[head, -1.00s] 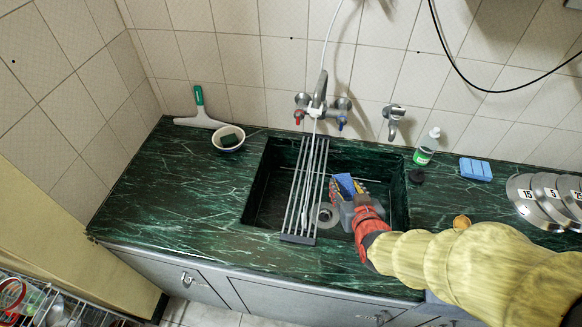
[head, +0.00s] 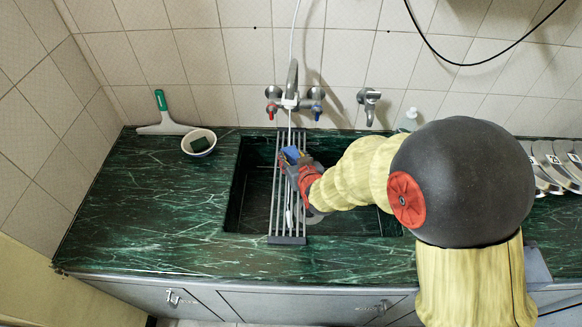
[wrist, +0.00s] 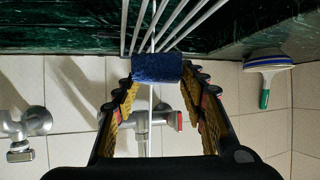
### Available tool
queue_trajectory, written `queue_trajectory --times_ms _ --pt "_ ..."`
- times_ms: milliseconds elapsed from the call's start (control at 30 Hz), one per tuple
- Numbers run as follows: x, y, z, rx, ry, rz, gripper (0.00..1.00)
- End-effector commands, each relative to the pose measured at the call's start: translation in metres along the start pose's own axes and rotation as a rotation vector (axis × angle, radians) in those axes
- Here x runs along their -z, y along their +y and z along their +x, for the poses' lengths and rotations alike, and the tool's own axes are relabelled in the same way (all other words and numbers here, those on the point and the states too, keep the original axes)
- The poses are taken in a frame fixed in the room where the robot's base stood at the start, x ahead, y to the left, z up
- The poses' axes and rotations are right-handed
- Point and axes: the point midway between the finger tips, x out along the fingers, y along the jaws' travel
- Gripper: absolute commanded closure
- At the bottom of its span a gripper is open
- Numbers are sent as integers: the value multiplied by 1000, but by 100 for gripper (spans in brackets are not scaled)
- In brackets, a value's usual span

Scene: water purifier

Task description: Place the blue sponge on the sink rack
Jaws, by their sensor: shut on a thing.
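The blue sponge (head: 291,154) is a small dark blue block, held up by my gripper (head: 298,163). In the wrist view the sponge (wrist: 157,67) sits between the two fingertips, and my gripper is shut on it. The sink rack (head: 288,239) is a set of grey parallel rods laid front to back across the left part of the sink. My gripper and the sponge overlap the rack's middle in the head view. The exact height of the sponge above the rods cannot be told.
The tap (head: 291,95) stands at the wall behind the rack. The left counter is mostly clear.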

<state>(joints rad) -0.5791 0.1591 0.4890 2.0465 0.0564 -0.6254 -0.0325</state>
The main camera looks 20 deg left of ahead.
Motion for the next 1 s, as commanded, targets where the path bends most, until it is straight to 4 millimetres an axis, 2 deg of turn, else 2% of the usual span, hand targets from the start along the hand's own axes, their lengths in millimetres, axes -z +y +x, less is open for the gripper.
queue_trajectory --times_ms 100,300,500,933,967,1000 --pt "-6 -1 13 0 0 0 74" --pt "-9 -3 24 0 1 0 74" --pt "-36 -3 38 0 -1 0 75" --pt "-39 -3 40 0 1 0 75" --pt "-38 -3 39 0 1 0 57" --pt "-38 -3 39 0 0 0 55"
